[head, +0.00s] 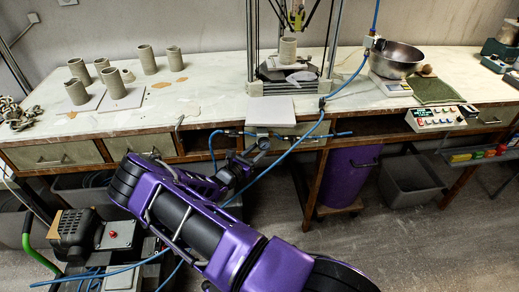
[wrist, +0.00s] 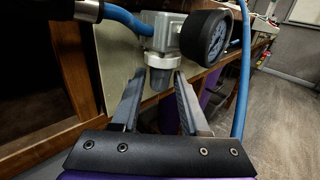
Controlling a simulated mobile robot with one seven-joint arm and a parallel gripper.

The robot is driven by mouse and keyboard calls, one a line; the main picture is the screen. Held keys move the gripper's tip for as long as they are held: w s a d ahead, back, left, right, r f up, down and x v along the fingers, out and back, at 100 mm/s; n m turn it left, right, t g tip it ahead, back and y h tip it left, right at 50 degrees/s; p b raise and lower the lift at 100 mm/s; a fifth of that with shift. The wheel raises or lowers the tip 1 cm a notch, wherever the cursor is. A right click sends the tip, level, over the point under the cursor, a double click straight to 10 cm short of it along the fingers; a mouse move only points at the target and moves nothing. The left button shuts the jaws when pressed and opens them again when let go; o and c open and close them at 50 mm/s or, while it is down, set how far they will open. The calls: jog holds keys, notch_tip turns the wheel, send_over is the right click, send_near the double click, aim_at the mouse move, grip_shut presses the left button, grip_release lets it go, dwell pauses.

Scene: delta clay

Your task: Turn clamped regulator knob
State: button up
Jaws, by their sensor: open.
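The regulator has a grey metal body (wrist: 166,36), a round black-rimmed gauge (wrist: 206,38) and a ribbed knob (wrist: 160,62) under the body. In the head view its gauge (head: 264,144) shows small at the bench's front edge. My gripper (wrist: 159,80) is open in the wrist view. Its two grey fingers point up toward the knob, with the tips near its left and right sides. I cannot tell whether either finger touches it. In the head view my gripper (head: 245,160) is partly hidden by the dark wrist parts.
Blue hoses (wrist: 125,18) run into the regulator's left and down its right side (wrist: 243,75). The bench (head: 200,95) carries clay cups (head: 147,60), a printer frame and a metal bowl (head: 397,60). A purple bin (head: 350,175) and grey bin (head: 410,180) stand beneath.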

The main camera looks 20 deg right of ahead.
jog(key=shift+d, duration=0.1)
grip_shut()
jog(key=shift+n+t+y+p, duration=0.3)
jog(key=shift+t, duration=0.1)
jog(key=shift+s+d+n+t+y+p, duration=0.1)
jog(key=shift+d+n+t+y+p, duration=0.15)
jog(key=shift+n+t+y, duration=1.85)
jog(key=shift+s+d+n+t+y+p, duration=0.15)
jog(key=shift+d+n+t+y, duration=0.3)
jog(key=shift+n+y, duration=3.05)
jog(key=shift+s+d+n+t+y+p, duration=0.15)
jog(key=shift+n+t+y, duration=1.35)
jog(key=shift+y, duration=2.5)
grip_release()
